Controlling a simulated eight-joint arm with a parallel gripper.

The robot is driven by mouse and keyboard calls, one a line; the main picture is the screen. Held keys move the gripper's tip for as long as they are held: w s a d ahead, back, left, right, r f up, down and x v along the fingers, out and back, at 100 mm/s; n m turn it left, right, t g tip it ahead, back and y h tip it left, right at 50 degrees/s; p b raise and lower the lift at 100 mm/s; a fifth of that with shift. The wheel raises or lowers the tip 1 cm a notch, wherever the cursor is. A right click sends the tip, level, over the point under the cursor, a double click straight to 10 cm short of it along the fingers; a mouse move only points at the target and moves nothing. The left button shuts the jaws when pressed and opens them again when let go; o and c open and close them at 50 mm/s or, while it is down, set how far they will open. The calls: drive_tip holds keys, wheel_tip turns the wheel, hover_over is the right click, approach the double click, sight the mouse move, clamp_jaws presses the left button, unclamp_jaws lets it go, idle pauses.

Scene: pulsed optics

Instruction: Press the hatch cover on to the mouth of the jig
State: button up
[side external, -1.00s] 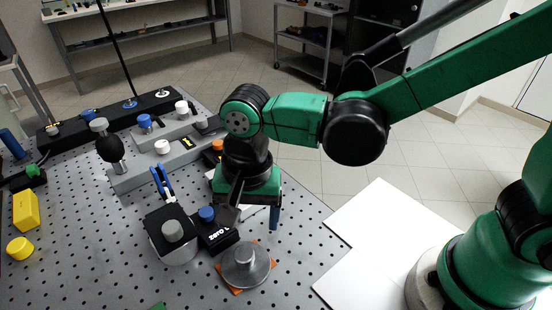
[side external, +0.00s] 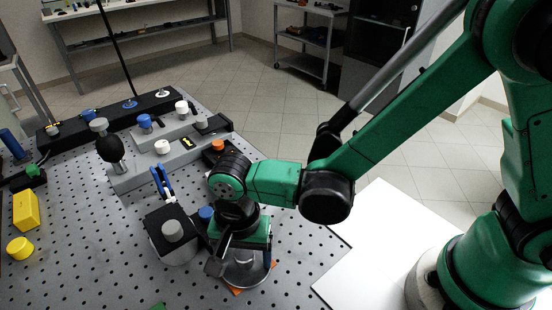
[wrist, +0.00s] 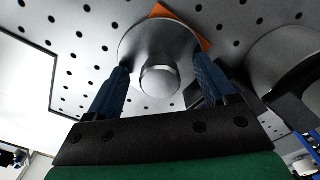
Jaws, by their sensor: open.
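The hatch cover looks like the round grey metal disc (side external: 246,276) with a short knob, lying over an orange square patch (side external: 238,291) on the perforated table. In the wrist view the disc (wrist: 138,38) and its rounded knob (wrist: 160,80) show clearly. My gripper (wrist: 160,66) is open, its two blue fingers on either side of the knob, with a visible gap to each. In the side view my gripper is low over the disc and hides its knob. I cannot tell for certain which fixture is the jig; a grey rounded housing with a black top (side external: 160,216) stands just left.
Grey rails with knobs (side external: 150,172) lie behind. Yellow pieces (side external: 26,211) sit at the far left. A white panel (side external: 385,225) lies right of the table. The table's front left is mostly clear.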

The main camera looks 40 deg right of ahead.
sight(244, 253)
clamp_jaws()
drive_tip(key=shift+r, duration=1.95)
drive_tip(key=shift+r, duration=2.5)
drive_tip(key=w+d+r+m, duration=0.2)
drive_tip(key=w+d+m, duration=0.4)
drive_tip(key=w, duration=0.9)
drive_tip(key=d, duration=0.3)
drive_tip(key=shift+r, duration=0.1)
